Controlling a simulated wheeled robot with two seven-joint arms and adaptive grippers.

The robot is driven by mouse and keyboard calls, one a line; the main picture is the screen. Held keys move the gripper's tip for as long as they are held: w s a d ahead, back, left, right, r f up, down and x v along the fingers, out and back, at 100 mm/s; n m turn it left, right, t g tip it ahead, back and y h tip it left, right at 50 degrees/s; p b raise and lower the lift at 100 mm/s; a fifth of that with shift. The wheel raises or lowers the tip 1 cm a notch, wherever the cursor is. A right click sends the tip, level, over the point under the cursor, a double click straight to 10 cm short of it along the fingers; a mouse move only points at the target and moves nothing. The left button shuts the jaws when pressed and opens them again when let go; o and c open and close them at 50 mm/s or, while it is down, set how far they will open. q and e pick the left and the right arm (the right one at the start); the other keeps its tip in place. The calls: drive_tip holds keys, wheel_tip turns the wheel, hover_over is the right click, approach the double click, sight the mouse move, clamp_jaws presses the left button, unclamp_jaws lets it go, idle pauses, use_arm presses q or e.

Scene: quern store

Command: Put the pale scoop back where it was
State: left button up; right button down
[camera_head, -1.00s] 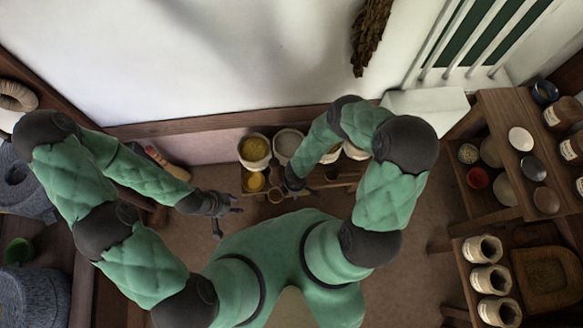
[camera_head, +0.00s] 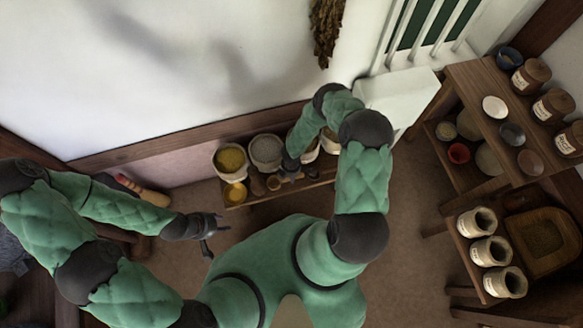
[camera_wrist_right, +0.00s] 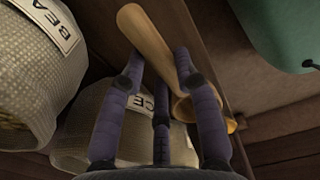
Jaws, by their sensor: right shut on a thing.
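The pale scoop (camera_wrist_right: 147,38) is a tan wooden one in the right wrist view. Its handle runs up between the dark fingers of my right gripper (camera_wrist_right: 158,75), which is shut on it. In the head view my right gripper (camera_head: 287,177) is over the low shelf (camera_head: 318,184), in front of the sacks. There I cannot clearly tell the scoop from the small brown things beside the fingers. My left gripper (camera_head: 212,233) is empty, with its fingers spread, left of the shelf and away from it.
Sacks stand on the low shelf, one with yellow contents (camera_head: 230,158) and a grey one (camera_head: 266,151). A small yellow-filled bowl (camera_head: 235,193) is at its left end. Shelves at the right hold jars (camera_head: 490,250) and a wooden tray (camera_head: 541,245). Floor is clear between.

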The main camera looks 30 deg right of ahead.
drive_tip(key=shift+w+d+f, duration=0.2)
drive_tip(key=shift+d+f, duration=0.1)
drive_tip(key=shift+f, duration=0.15)
drive_tip(key=shift+f+b, duration=1)
drive_tip(key=shift+f, duration=0.4)
drive_tip(key=shift+f, duration=0.15)
drive_tip(key=c, duration=0.9)
unclamp_jaws()
